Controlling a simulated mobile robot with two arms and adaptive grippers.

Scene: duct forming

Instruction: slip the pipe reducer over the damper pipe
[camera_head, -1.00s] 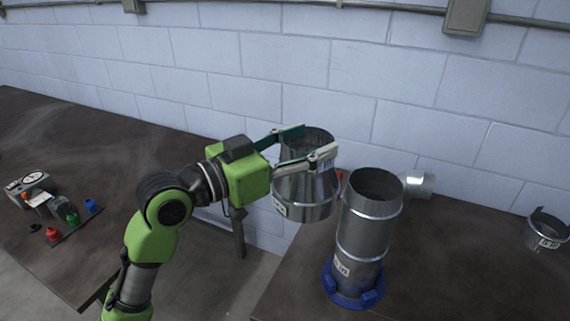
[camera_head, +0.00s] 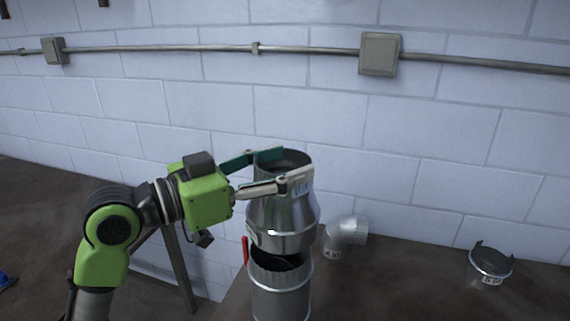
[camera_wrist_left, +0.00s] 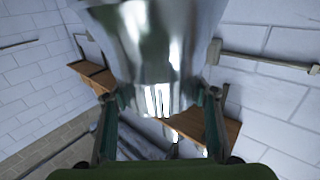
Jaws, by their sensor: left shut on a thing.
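My left gripper (camera_head: 297,163) is shut on the narrow upper neck of the shiny metal pipe reducer (camera_head: 283,212). The reducer is upright, wide end down. It fills the upper middle of the left wrist view (camera_wrist_left: 155,50), between the two fingers. The damper pipe (camera_head: 281,297) stands upright directly below it in the head view; its lower part is cut off by the frame. The pipe's dark mouth shows below the reducer's lower rim, so the front edges are apart. Whether the rims touch at the back is hidden. My right gripper is not in view.
A red part (camera_head: 245,250) shows beside the damper pipe's left edge. A metal elbow (camera_head: 345,236) lies on the brown table (camera_head: 412,290) behind right. A short metal collar (camera_head: 490,266) stands farther right. The white block wall (camera_head: 400,150) is close behind.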

